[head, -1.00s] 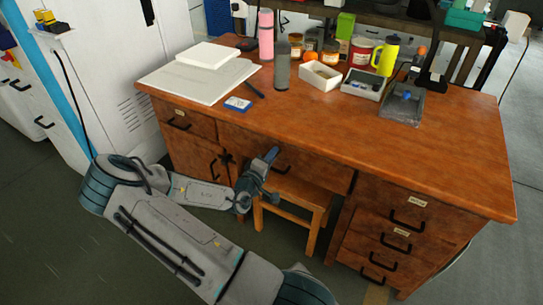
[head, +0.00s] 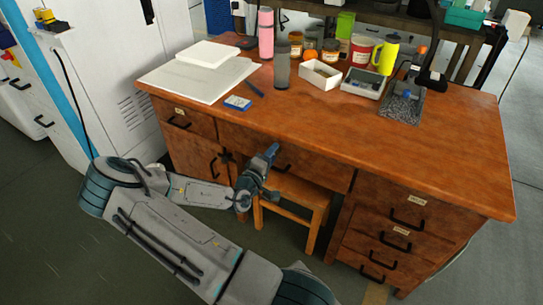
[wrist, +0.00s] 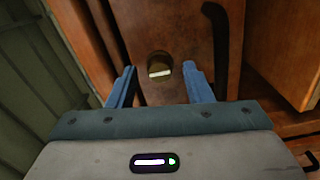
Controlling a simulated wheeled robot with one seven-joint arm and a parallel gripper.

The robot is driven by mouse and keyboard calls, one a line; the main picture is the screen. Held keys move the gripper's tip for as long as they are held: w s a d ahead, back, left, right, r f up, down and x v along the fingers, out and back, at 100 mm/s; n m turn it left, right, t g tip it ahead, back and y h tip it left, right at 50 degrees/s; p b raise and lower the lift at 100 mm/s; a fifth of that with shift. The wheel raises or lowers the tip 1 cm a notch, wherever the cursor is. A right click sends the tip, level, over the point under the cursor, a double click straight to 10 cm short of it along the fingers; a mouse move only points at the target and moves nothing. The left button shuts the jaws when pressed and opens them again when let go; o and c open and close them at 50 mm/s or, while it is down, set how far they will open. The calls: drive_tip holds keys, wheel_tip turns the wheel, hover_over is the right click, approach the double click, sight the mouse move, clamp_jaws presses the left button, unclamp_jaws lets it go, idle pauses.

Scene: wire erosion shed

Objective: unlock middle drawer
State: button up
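The middle drawer (head: 322,173) is the wide one under the desk top, above the stool, and looks shut. In the wrist view, a round brass lock (wrist: 160,58) with a pale bar across it sits in a wooden front (wrist: 140,18). A black handle (wrist: 218,48) is to its right. My gripper (head: 271,152) is in front of the middle drawer in the head view. In the wrist view, its blue fingers are apart, one on each side of the lock, with nothing held. I cannot tell whether they touch the lock or front.
The desk (head: 420,155) has a left drawer and cupboard and a right drawer stack. A wooden stool (head: 300,190) stands underneath, close to my gripper. Bottles, jars and trays stand on the desk top. A white cabinet (head: 125,70) is to the left.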

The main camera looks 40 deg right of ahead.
drive_tip(key=shift+a, duration=0.1)
drive_tip(key=v, duration=1.3)
drive_tip(key=shift+s+a+p, duration=0.2)
drive_tip(key=shift+a+p, duration=0.1)
drive_tip(key=shift+p, duration=0.05)
